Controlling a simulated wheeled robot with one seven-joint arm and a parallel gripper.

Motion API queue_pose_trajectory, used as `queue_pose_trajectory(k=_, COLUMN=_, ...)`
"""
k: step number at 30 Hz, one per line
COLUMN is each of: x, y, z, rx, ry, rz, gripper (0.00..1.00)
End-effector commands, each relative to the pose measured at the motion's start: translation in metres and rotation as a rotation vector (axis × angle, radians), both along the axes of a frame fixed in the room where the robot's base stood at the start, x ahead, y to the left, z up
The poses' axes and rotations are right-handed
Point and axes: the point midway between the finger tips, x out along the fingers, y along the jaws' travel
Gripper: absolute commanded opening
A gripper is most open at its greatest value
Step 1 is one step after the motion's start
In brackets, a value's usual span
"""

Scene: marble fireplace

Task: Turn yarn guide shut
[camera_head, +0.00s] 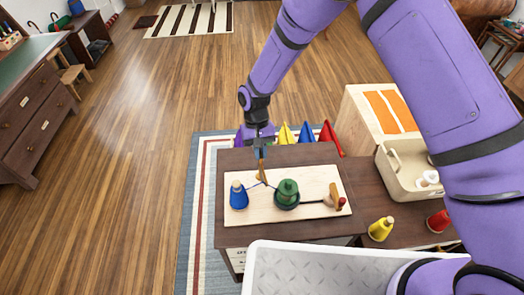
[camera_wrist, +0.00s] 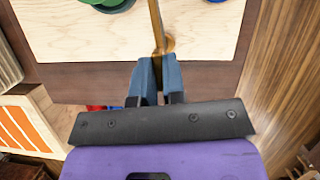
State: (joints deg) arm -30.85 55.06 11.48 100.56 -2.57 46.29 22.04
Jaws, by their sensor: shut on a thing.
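The yarn guide (camera_head: 261,174) looks like a slim gold-brown bar near the far edge of a pale wooden board (camera_head: 317,178). In the wrist view, the yarn guide (camera_wrist: 156,22) runs up from a round base on the board. My gripper (camera_head: 261,154) is at the guide from above, and its blue-grey fingers (camera_wrist: 157,66) are closed on it. The fingers hide part of the guide. A blue spool (camera_head: 238,196) stands left of the guide and a green spool (camera_head: 287,193) right of it. Dark yarn runs between them near the guide.
A wooden handle piece with a red knob (camera_head: 341,201) sits at the board's right end. Yellow (camera_head: 380,229) and red (camera_head: 438,221) spools stand on the dark table to the right. A beige bin (camera_head: 393,175) stands beyond them. Coloured cones (camera_head: 306,134) stand behind the table.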

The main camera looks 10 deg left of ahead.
Motion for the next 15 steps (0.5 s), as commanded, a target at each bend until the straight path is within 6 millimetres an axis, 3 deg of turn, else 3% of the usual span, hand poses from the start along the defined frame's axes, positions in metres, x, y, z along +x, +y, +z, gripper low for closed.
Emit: queue_pose_trajectory(k=15, x=0.0018, y=-0.0010, z=0.0005, rx=0.001, ry=-0.004, rz=-0.159, gripper=0.00)
